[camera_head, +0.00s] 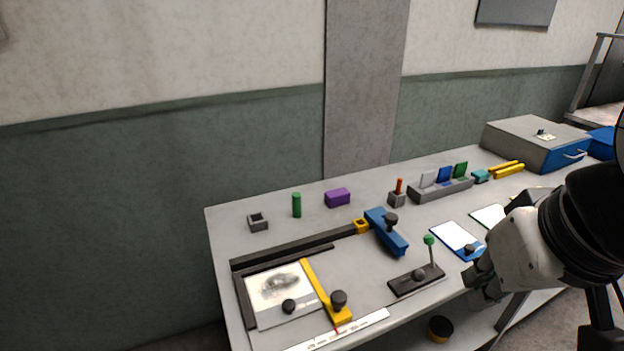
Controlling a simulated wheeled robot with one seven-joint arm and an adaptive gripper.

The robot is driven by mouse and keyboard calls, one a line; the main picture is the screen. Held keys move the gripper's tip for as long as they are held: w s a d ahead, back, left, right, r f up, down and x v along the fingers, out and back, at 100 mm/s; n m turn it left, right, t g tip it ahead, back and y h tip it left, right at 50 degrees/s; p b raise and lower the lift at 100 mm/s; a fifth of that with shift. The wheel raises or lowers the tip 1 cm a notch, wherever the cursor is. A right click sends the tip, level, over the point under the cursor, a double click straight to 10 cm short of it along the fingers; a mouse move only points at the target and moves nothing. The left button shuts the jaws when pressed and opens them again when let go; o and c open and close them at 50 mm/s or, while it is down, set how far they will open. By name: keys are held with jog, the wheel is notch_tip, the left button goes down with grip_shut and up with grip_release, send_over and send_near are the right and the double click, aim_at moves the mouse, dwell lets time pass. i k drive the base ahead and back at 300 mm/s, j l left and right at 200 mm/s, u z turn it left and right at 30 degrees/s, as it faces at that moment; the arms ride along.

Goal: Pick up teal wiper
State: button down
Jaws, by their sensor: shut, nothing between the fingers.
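A small teal block (481,176), which looks like the teal wiper, lies at the back right of the grey table. It sits between the slotted grey holder and the yellow bars. My gripper (478,283) shows as a small dark grey end of my arm at the right, over the table's front edge. It is shut and empty, well in front of the teal block and apart from it. Its fingertips are small and hard to make out.
A grey holder (441,190) with coloured plates stands left of the teal block, yellow bars (507,170) right of it. A grey box (530,138) stands behind. A green-knobbed lever (429,241) and blue-edged panel (457,239) lie near my gripper.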

aim_at(481, 177)
jog(key=i+l, duration=0.15)
jog(key=l, duration=0.25)
jog(key=i+l+u, duration=0.1)
jog(key=l, duration=0.3)
jog(key=i+l, duration=0.2)
jog(key=l, duration=0.25)
jog(key=i+l+u, duration=0.1)
jog(key=l, duration=0.3)
jog(key=i+l, duration=0.2)
jog(key=l, duration=0.25)
jog(key=i+l+u, duration=0.1)
jog(key=l, duration=0.3)
jog(key=i+l, duration=0.15)
jog(key=l, duration=0.3)
jog(key=i+l, duration=0.1)
jog(key=l, duration=0.35)
jog(key=u, duration=0.05)
